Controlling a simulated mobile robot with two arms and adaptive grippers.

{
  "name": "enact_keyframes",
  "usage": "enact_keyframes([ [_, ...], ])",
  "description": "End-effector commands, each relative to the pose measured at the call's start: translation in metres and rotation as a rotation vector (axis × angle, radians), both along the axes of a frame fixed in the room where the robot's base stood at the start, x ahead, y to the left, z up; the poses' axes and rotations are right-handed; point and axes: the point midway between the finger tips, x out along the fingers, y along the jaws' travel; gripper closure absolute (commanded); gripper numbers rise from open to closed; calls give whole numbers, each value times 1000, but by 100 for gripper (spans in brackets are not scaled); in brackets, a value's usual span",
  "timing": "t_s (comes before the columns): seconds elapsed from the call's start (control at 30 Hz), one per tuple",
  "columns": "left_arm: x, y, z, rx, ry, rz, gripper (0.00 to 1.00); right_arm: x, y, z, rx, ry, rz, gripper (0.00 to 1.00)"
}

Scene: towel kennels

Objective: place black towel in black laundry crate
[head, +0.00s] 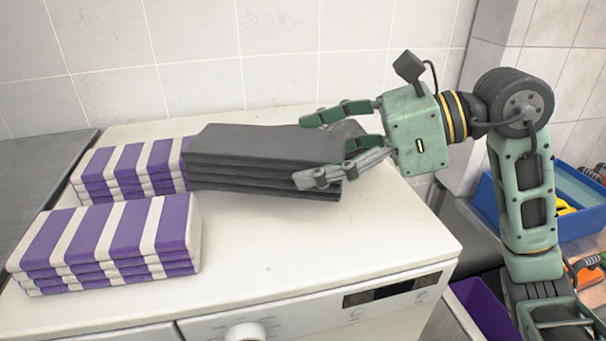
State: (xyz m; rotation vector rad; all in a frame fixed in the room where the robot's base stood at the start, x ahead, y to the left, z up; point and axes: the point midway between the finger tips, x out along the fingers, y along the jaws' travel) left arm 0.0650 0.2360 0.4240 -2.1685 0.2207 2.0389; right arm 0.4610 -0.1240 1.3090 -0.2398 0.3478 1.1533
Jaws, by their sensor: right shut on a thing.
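The black towel (245,157) is a folded, dark grey-black stack of layers on the white machine top, against the striped towels. My right gripper (318,150) comes in from the right and is shut on the towel's right end, with fingers above and along its front side. The towel still appears to rest on the machine top. I cannot make out a black laundry crate for certain; a dark grey surface (468,236) shows partly behind my right arm. My left gripper is not in view.
Two purple-and-white striped folded towels lie left, one at the back (130,168) and one in front (108,243). A blue crate (580,190) stands lower right. A purple-lined container (483,312) is partly hidden below. The machine's (330,250) front top is clear. A tiled wall (200,50) rises behind.

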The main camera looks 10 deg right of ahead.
Motion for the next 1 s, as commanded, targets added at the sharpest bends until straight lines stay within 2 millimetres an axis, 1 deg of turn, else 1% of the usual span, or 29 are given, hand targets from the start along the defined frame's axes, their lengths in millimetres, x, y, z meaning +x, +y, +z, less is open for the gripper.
enact_keyframes([
  [0.07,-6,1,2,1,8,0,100,0,0,-7,4,2,1,58],
  [0.17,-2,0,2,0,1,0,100,0,0,-13,3,-1,0,58],
  [0.27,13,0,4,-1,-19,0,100,0,0,-23,3,2,0,58],
  [0.4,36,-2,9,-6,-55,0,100,0,1,-41,4,2,1,58],
  [0.47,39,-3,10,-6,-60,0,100,0,0,-46,4,2,0,58],
  [0.57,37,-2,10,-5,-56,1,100,0,0,-49,3,-3,-1,58],
  [0.77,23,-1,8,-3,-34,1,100,0,0,-50,2,-3,0,58],
  [0.93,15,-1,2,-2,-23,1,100,0,0,-54,2,-3,0,58],
  [0.97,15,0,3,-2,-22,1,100,0,0,-54,1,-2,-1,24],
  [1.0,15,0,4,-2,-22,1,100,0,0,-53,1,-2,0,21],
])
